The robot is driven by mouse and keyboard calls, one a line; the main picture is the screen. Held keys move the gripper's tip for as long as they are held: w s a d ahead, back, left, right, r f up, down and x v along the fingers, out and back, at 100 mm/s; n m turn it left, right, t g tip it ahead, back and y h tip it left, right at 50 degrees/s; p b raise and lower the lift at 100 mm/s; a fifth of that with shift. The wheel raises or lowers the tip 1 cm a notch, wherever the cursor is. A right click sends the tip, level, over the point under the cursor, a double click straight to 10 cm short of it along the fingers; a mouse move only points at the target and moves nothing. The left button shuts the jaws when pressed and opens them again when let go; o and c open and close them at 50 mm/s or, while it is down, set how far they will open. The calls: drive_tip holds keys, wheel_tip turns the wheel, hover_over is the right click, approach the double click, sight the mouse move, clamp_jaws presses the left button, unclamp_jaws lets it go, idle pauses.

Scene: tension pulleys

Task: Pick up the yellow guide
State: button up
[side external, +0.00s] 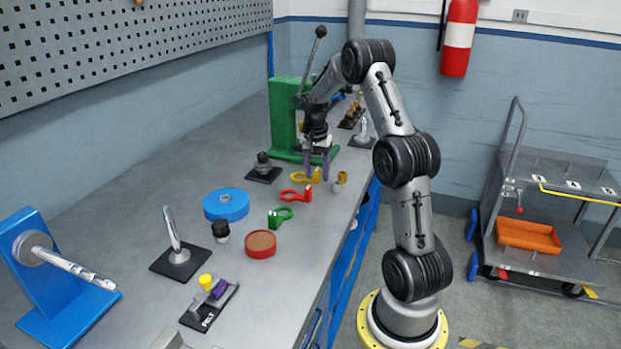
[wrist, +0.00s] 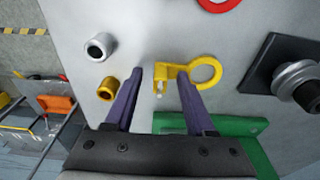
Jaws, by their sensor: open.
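The yellow guide (side external: 306,176) lies on the grey bench; it has a ring and a short block end. In the wrist view the yellow guide (wrist: 205,73) lies just beyond my fingertips, its block end between them and its ring to the right. My gripper (side external: 316,180) points down over the bench, close to the guide. In the wrist view my gripper (wrist: 160,76) is open, with two purple fingers apart and nothing held between them. Whether a finger touches the guide cannot be told.
A red guide (side external: 295,194) and a green guide (side external: 280,217) lie nearer the camera. A green press (side external: 284,110) stands behind my gripper. A silver bushing (wrist: 100,46) and a brass bushing (wrist: 107,89) stand left of the fingers. A black-based pulley post (side external: 263,168) is to the left.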

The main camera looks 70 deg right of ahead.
clamp_jaws()
drive_tip(key=shift+r, duration=0.15)
idle(0.4)
